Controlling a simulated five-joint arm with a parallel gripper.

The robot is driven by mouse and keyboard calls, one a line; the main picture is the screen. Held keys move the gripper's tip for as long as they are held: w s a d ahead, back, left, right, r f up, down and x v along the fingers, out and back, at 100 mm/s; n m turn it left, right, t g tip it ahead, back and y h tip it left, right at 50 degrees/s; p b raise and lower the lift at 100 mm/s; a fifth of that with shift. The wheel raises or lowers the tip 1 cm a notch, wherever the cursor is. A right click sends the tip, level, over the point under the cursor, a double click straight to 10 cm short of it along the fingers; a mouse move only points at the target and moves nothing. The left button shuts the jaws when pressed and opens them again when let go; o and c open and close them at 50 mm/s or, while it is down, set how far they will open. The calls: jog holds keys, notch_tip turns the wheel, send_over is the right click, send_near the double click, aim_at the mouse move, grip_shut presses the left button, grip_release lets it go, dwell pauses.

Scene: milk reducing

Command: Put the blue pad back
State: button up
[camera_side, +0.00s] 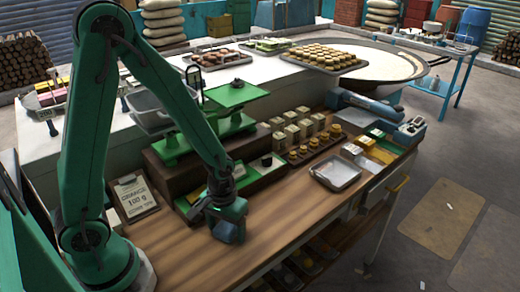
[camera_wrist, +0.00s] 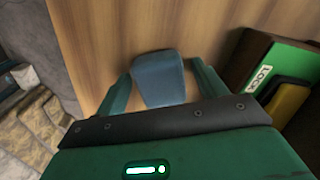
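The blue pad (camera_wrist: 158,78) shows in the wrist view between the two fingers of my gripper (camera_wrist: 161,80), over the wooden bench top. The fingers stand wide, with narrow strips of wood showing beside the pad, so my gripper looks open around it. In the side view my gripper (camera_side: 226,210) is low over the front of the bench, and a blue piece (camera_side: 227,231) shows at its tip. Whether the pad touches the bench is hard to tell.
A green panel labelled LOCK (camera_wrist: 262,78) with a yellow piece (camera_wrist: 288,102) lies right of the gripper in the wrist view. A green scale (camera_side: 238,94), a 100 g card (camera_side: 134,196) and a metal tray (camera_side: 336,174) stand around. The front bench top (camera_side: 285,215) is clear.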

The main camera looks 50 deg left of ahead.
jog(key=shift+r, duration=0.15)
notch_tip(320, 180, up, 12)
dwell(1.1)
dwell(0.5)
notch_tip(320, 180, up, 12)
jog(key=m+t, duration=0.4)
jog(key=t, duration=0.1)
send_over(225, 226)
jog(key=s+a, duration=0.2)
jog(key=s, duration=0.3)
jog(key=shift+s+a+r+t, duration=0.2)
jog(key=shift+s+t, duration=0.1)
jog(key=shift+s, duration=0.1)
dwell(0.6)
